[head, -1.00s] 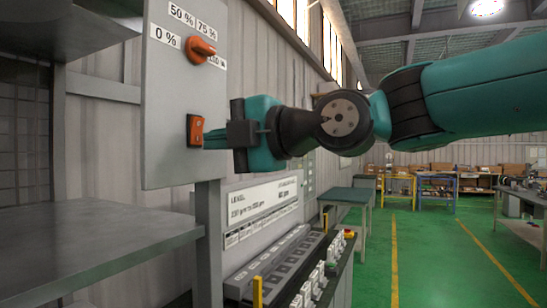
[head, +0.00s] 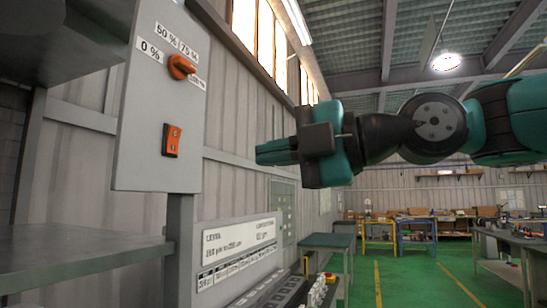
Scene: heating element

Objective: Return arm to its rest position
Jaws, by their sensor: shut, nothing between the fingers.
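My gripper (head: 262,154) shows in the middle of the head view, pointing left, with its fingers together and empty. My teal and black arm reaches in from the right edge. The grey control panel (head: 140,150) stands to the left on a post, with clear space between it and my fingertips. It carries an orange rotary knob (head: 181,67) among percent labels and an orange rocker switch (head: 171,140) below. The gripper touches neither.
A grey metal table (head: 80,254) is at lower left. A long bench unit with a labelled white board (head: 237,249) runs along the wall below my gripper. Green floor (head: 405,280) is open to the right, with workbenches (head: 415,232) at the back.

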